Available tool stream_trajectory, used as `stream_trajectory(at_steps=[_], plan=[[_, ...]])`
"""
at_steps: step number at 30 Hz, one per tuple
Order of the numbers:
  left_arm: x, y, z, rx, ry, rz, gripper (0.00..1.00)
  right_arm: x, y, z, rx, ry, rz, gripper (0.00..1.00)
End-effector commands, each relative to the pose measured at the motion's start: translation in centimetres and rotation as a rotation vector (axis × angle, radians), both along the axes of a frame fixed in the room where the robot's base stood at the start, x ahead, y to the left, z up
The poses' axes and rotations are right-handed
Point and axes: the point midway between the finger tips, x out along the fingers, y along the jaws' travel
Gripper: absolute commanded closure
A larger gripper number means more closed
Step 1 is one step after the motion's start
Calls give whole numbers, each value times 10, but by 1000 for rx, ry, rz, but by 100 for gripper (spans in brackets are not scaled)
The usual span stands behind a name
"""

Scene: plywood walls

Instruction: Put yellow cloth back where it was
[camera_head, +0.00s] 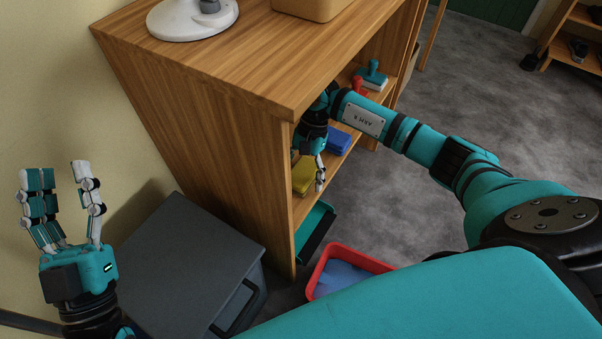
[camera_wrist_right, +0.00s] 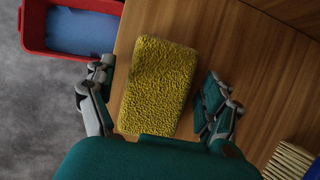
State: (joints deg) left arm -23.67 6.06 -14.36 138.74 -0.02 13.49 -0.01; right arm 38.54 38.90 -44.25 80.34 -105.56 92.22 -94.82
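The yellow cloth (camera_head: 304,177) lies on a shelf board of the wooden shelf unit (camera_head: 200,110), near its front edge. In the right wrist view the yellow cloth (camera_wrist_right: 158,85) is a thick, textured rectangle lying flat on the wood. My right gripper (camera_head: 318,165) reaches into the shelf. In its wrist view the right gripper (camera_wrist_right: 158,88) has its fingers apart, one side on each side of the cloth, with visible gaps. My left gripper (camera_head: 60,172) is raised at the far left, open and empty.
A blue cloth-like item (camera_head: 340,138) lies farther along the same shelf. A red tub (camera_head: 318,270) with blue contents stands on the floor, also in the wrist view (camera_wrist_right: 32,28). A bristled item (camera_wrist_right: 288,160) lies nearby. A grey cabinet (camera_head: 180,260) stands beside the shelf.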

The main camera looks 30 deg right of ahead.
Motion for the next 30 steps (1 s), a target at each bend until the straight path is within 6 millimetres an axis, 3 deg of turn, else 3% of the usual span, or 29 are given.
stream_trajectory(at_steps=[11,22,30], plan=[[5,-1,-4,9,39,0,60,0,0,3,0,0,0,13],[29,0,-54,99,356,19,60,12,-20,57,-1,-2,-2,13],[33,2,-71,123,446,25,60,15,-25,72,0,0,0,13]])
